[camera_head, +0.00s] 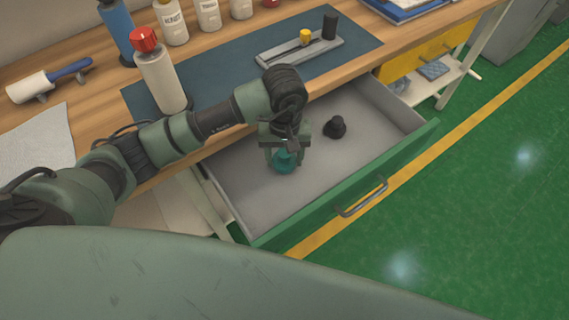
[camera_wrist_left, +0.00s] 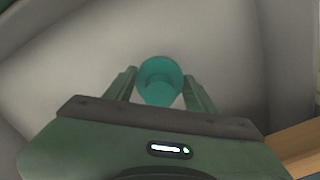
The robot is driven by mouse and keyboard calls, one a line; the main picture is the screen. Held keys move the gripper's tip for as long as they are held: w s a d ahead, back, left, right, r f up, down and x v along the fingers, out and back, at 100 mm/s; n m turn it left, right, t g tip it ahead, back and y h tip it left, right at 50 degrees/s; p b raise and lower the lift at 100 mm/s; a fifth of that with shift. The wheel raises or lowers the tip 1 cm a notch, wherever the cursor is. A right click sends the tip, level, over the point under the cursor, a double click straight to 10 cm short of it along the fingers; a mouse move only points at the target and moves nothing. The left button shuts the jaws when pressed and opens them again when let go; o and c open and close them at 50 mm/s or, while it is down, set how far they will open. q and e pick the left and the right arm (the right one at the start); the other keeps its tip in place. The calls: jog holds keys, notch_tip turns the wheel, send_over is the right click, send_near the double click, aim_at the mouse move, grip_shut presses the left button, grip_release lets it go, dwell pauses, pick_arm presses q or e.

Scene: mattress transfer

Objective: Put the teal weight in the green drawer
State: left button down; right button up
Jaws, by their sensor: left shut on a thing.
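The green drawer (camera_head: 412,150) is pulled open below the bench top, with a grey inside and a metal handle. My left gripper (camera_head: 285,152) is over the drawer's inside, shut on the teal weight (camera_head: 284,163). The weight also shows in the left wrist view (camera_wrist_left: 160,80), between the two fingers (camera_wrist_left: 160,92). Whether the weight touches the drawer floor I cannot tell. A black weight (camera_head: 335,127) stands in the drawer to the right of my gripper. My right gripper is not in view.
A white bottle with a red cap (camera_head: 160,75) stands on the bench beside my left arm. A grey holder (camera_head: 300,55) with a yellow and a black weight lies on the dark mat (camera_head: 225,85). A yellow drawer (camera_head: 425,58) is at the right. The drawer floor has free room around my gripper.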

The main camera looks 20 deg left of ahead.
aim_at(285, 166)
pick_arm(q)
notch_tip(285, 166, down, 4)
jog(key=shift+f, duration=0.1)
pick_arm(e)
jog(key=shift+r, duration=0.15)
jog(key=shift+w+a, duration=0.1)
pick_arm(q)
jog(key=shift+f, duration=0.1)
jog(key=c, duration=0.9)
grip_release()
jog(key=o, duration=0.4)
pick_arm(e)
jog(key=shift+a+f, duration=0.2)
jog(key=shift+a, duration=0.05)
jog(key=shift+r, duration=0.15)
